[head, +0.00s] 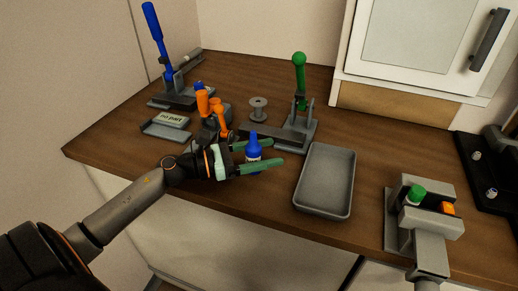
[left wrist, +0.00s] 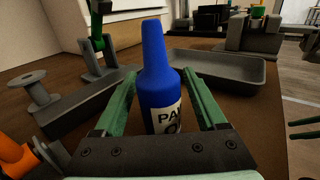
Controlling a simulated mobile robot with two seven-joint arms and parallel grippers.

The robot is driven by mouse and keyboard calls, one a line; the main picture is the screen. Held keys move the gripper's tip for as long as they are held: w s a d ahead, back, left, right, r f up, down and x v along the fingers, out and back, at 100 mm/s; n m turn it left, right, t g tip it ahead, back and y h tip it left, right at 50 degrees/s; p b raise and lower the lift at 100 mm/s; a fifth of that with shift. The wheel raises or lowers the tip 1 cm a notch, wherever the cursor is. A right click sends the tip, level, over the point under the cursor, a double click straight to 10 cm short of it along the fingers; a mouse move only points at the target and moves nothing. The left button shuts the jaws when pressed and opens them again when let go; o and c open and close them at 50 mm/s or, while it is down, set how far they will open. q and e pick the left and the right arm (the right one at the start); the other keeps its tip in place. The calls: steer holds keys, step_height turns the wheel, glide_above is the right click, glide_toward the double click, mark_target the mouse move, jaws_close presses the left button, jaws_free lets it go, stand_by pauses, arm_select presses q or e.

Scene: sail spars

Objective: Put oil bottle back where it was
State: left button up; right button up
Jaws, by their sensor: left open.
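The oil bottle (head: 253,148) is blue with a narrow neck and a pale, partly hidden label. It stands upright near the front of the brown counter, left of the grey tray. In the left wrist view the bottle (left wrist: 160,75) rises between the two green fingers of my left gripper (left wrist: 162,105). My left gripper (head: 259,155) is open, with a finger on either side of the bottle and a visible gap to them. Two green finger-like bars (left wrist: 304,128) at the right edge of the left wrist view look like part of my right gripper.
The empty grey tray (head: 325,182) lies right of the bottle. Behind stand a green-handled press (head: 300,90), a grey spool (head: 259,108) and an orange-handled tool (head: 210,110). A blue-handled press (head: 160,60) is at the back left. A grey fixture (head: 425,215) sits at the right.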

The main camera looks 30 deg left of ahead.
arm_select(q)
steer(key=shift+r, duration=0.15)
steer(key=b+v, duration=0.2)
steer(key=v, duration=0.8)
steer(key=shift+s+a, duration=0.1)
steer(key=shift+a, duration=0.1)
steer(key=shift+s+a, duration=0.4)
steer(key=shift+s, duration=0.1)
steer(key=shift+s+a, duration=0.1)
steer(key=shift+s, duration=0.05)
stand_by(0.8)
